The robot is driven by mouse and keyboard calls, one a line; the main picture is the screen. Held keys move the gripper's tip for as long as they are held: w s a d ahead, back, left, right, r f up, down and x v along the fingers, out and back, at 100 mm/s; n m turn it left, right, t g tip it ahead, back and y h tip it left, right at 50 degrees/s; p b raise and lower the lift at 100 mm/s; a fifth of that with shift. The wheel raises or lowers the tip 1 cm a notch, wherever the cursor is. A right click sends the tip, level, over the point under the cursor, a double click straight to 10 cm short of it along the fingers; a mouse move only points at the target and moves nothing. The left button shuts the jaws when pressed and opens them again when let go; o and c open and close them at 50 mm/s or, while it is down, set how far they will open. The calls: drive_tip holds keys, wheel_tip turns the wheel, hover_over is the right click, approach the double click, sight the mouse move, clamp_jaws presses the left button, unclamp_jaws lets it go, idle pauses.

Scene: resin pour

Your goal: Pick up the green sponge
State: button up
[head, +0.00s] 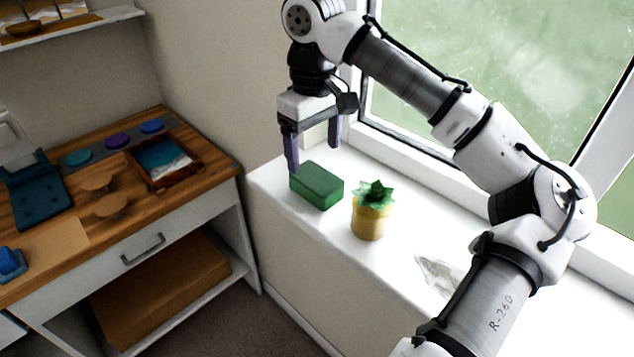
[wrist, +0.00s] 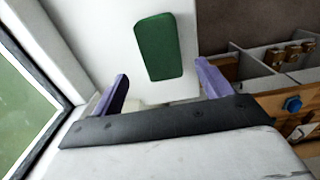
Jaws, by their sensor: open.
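The green sponge (head: 317,185) is a dark green block lying on the white windowsill in the head view. In the wrist view the sponge (wrist: 159,46) lies beyond the fingertips, roughly between their lines. My gripper (head: 313,157) has two purple fingers, spread apart with nothing between them. It hangs pointing down above the sill, by the far left end of the sponge. In the wrist view my gripper (wrist: 161,72) shows its fingers apart, and neither is seen touching the sponge.
A yellow pot with a green succulent (head: 371,210) stands just right of the sponge. A pale translucent piece (head: 440,273) lies farther right on the windowsill (head: 405,254). The window frame (head: 408,144) rises behind. A wooden workbench (head: 205,178) with resin items stands left.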

sight(316, 176)
drive_tip(key=shift+s+d+f+p, duration=0.1)
drive_tip(key=shift+f+p, duration=0.15)
drive_tip(key=shift+f, duration=0.9)
drive_tip(key=shift+s+a+f+p, duration=0.15)
drive_tip(key=shift+f+p, duration=0.1)
drive_tip(key=shift+f, duration=0.95)
drive_tip(key=shift+s+d+f+p, duration=0.15)
drive_tip(key=shift+f+p, duration=0.1)
drive_tip(key=shift+f, duration=0.9)
drive_tip(key=c, duration=1)
drive_tip(key=shift+c, duration=0.2)
drive_tip(key=shift+r, duration=0.1)
wheel_tip(316, 176, up, 20)
drive_tip(key=shift+b, duration=0.3)
